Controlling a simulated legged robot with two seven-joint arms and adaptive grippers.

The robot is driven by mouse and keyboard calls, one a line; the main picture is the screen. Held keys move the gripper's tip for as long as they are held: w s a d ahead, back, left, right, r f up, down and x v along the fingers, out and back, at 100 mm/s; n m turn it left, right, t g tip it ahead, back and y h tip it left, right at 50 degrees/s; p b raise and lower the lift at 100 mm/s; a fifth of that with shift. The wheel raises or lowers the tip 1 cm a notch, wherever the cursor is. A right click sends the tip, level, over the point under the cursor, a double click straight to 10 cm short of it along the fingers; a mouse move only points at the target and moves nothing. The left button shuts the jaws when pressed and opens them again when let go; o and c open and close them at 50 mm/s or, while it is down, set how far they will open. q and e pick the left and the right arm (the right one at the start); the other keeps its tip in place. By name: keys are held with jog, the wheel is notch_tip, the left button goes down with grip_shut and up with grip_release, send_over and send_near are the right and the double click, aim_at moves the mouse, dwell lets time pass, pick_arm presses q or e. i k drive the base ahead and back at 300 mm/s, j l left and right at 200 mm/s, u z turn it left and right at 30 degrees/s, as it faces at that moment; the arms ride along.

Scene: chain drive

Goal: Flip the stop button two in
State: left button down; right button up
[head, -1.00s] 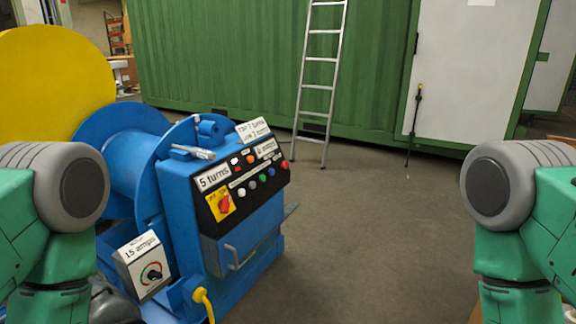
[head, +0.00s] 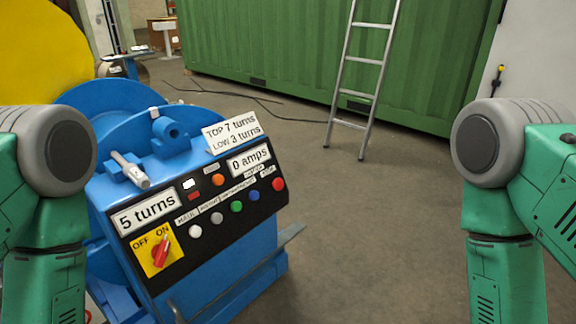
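The blue machine's black control panel (head: 205,212) faces me at the left of centre. A row of round buttons runs along it: white, grey, green (head: 236,207), blue (head: 253,196) and red (head: 278,184) at the right end. Small labels sit above them, too small to read surely; the red one seems to be the stop button. An orange button (head: 217,180) sits higher up. A red rotary switch (head: 160,252) on a yellow OFF/ON plate is at the lower left. My green and grey arms show at both sides, away from the panel. Neither gripper is in view.
Signs on the machine read "5 turns" (head: 146,212), "0 amps" (head: 249,160) and "TOP 7 turns LOW 3 turns" (head: 232,133). A ladder (head: 364,75) leans on a green container (head: 290,50) behind. The floor (head: 375,220) right of the machine is clear.

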aim_at(278, 184)
jog(key=i+l+u, duration=0.1)
jog(key=i+l, duration=0.2)
jog(key=i+l+u, duration=0.1)
jog(key=i+l, duration=0.15)
jog(key=l, duration=0.15)
jog(key=i+l+u, duration=0.1)
jog(key=i+l, duration=0.15)
jog(key=l, duration=0.15)
jog(key=i+l+u, duration=0.1)
jog(key=i+l, duration=0.15)
jog(key=l, duration=0.15)
jog(key=k+l, duration=0.15)
